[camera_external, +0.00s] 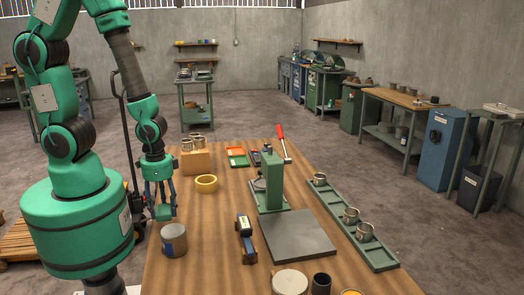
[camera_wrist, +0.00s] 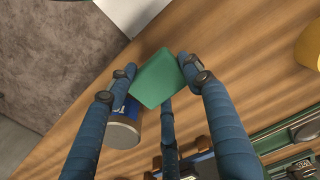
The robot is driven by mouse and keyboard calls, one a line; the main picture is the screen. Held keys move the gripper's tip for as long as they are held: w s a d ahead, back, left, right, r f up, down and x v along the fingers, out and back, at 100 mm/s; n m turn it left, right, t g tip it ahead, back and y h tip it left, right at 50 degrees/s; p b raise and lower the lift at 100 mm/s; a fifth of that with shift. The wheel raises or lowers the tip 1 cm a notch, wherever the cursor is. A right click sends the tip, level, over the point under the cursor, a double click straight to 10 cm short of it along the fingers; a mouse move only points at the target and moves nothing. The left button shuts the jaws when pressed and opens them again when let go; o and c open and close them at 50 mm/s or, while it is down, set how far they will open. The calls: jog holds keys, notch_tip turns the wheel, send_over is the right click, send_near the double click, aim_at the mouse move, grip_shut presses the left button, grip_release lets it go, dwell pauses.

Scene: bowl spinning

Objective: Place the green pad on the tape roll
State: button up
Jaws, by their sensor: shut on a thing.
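The green pad (camera_wrist: 157,80) is held between the blue fingers of my gripper (camera_wrist: 158,72) in the wrist view. In the external view the pad (camera_external: 165,212) shows low between the fingers of my gripper (camera_external: 160,200), near the table's left edge. It looks raised over the wood, but its exact height is unclear. The yellow tape roll (camera_external: 206,183) lies flat on the table, to the right of and farther back than my gripper. In the wrist view only part of the tape roll (camera_wrist: 309,46) shows at the right edge. Nothing is seen on top of it.
A grey can (camera_external: 173,241) stands in front of my gripper. A wooden block (camera_external: 196,161) with metal cups is behind the tape roll. A green press stand (camera_external: 271,185) and a long green tray (camera_external: 345,232) stand to the right. Bare wood lies between gripper and roll.

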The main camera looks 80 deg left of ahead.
jog(key=shift+w+a+r, duration=0.2)
jog(key=shift+w+a, duration=0.1)
jog(key=shift+a, duration=0.4)
jog(key=a+r+p, duration=0.1)
jog(key=a+r, duration=0.3)
jog(key=a, duration=1.3)
jog(key=shift+w+a+r+p, duration=0.15)
jog(key=shift+a+r+p, duration=0.05)
jog(key=shift+a+p, duration=0.2)
jog(key=shift+w, duration=0.1)
send_over(206, 179)
jog(key=shift+a+f+b, duration=0.2)
jog(key=shift+f+b, duration=0.1)
jog(key=shift+f, duration=0.5)
jog(key=shift+f, duration=1.7)
jog(key=shift+f, duration=0.15)
